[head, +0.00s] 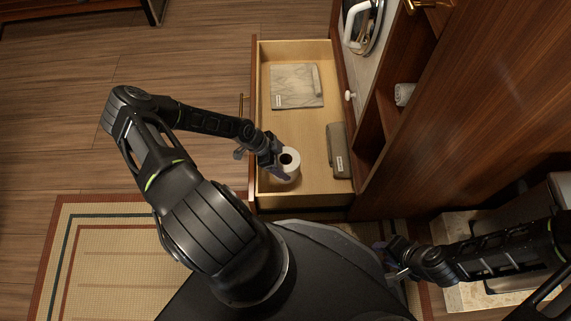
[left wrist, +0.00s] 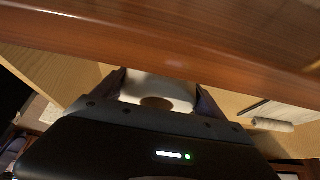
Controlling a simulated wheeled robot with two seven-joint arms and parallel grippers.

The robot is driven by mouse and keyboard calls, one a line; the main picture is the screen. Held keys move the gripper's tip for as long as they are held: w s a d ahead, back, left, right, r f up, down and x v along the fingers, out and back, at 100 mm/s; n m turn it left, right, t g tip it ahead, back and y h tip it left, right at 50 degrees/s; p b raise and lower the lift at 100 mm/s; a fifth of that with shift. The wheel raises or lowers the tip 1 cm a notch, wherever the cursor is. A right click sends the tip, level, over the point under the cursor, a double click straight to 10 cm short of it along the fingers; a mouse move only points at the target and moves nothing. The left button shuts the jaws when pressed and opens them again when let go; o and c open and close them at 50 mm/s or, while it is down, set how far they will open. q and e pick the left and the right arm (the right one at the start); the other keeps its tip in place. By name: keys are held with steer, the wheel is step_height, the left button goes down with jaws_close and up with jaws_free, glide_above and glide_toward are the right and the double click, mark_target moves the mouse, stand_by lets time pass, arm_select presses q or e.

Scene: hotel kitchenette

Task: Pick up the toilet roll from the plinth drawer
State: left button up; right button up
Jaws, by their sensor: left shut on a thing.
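My left gripper (head: 276,158) reaches over the drawer's left edge and is shut on the toilet roll. In the left wrist view the toilet roll (left wrist: 158,90) sits between the two dark fingers, partly hidden by the gripper body. I cannot tell whether the roll touches the drawer floor. My right gripper (head: 386,260) is at the lower right, away from the drawer; its jaws are too small and dark to read.
In the drawer lie a grey flat folded item (head: 297,86) and a grey-brown case (head: 339,150). An iron (head: 362,25) and a shelf with a rolled towel (head: 404,94) are in the wooden cabinet at right. A striped rug (head: 95,250) lies left; wooden floor there is clear.

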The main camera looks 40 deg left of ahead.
arm_select(q)
step_height(320, 180, up, 10)
steer(key=p, duration=0.4)
